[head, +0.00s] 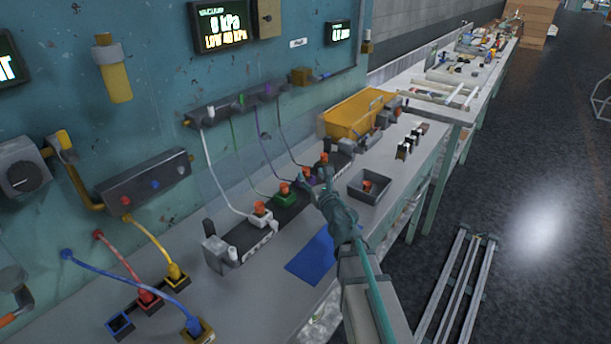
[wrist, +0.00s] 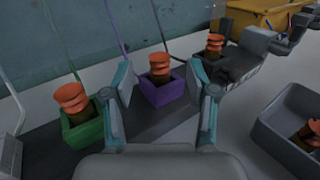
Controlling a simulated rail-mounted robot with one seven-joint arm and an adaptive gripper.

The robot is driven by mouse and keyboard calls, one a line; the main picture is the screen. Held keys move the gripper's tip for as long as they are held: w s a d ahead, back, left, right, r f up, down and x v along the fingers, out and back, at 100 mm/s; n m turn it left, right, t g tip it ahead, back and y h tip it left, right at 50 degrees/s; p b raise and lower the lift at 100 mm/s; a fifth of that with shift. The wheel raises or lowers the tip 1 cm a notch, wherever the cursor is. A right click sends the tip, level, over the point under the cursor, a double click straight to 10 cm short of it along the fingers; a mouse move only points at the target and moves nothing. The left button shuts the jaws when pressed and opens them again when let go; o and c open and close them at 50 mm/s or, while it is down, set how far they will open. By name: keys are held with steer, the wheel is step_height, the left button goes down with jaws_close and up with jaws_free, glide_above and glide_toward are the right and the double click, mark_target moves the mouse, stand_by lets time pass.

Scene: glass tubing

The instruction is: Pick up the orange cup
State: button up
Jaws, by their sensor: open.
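Several ribbed orange cups are in view, so I cannot tell which one the task means. One orange cup (wrist: 159,66) stands upright in a purple holder (wrist: 163,94), beyond and between my gripper's fingers in the wrist view. Another orange cup (wrist: 71,99) sits in a green holder (wrist: 84,130) to the left. A third (wrist: 214,43) is in a dark holder behind right. One more (wrist: 309,134) is in a grey tray (wrist: 262,140). My gripper (wrist: 162,82) is open and empty. In the head view my gripper (head: 315,180) partly hides the purple holder.
A white holder with an orange cup (head: 260,207) stands at the left end of the row. Thin tubes run from a wall manifold (head: 235,105) down to the holders. A yellow bin (head: 357,112) stands behind. A blue mat (head: 312,256) lies bare on the bench.

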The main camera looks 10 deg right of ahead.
mark_target(307, 171)
steer(key=shift+w+a+f+p, duration=0.1)
steer(key=shift+w+a, duration=0.1)
steer(key=shift+w, duration=0.8)
steer(key=shift+w+a+f+p, duration=0.1)
steer(key=shift+w+a, duration=0.05)
steer(key=shift+w, duration=0.8)
steer(key=shift+w+a+f+p, duration=0.1)
steer(key=shift+w+a, duration=0.1)
steer(key=shift+w, duration=0.8)
steer(key=c, duration=1.1)
